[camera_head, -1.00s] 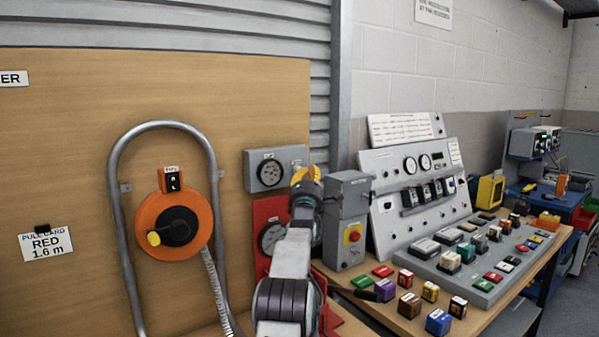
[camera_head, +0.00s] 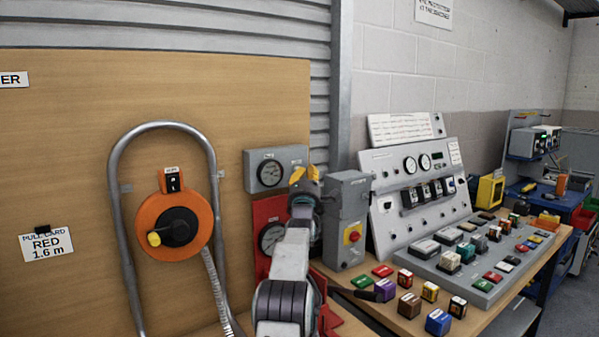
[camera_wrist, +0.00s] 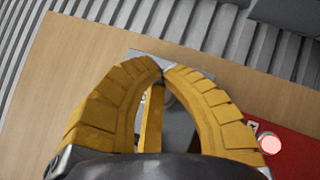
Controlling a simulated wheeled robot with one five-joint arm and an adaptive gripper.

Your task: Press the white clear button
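My gripper (camera_head: 305,172) is in front of the wooden board, close to a grey gauge box (camera_head: 274,170). A pale pinkish-white round button (camera_wrist: 270,144) sits on a red panel (camera_wrist: 302,142), right of and apart from the fingers. The red panel (camera_head: 262,208) also shows in the head view, partly hidden by my arm; I cannot make out the button there. No label for the button is readable.
A grey box with a red knob (camera_head: 353,234) stands close to the right of my arm. Beyond it are a sloped instrument panel (camera_head: 386,163) and a bench with several coloured blocks. An orange reel (camera_head: 154,213) in a metal hoop is left.

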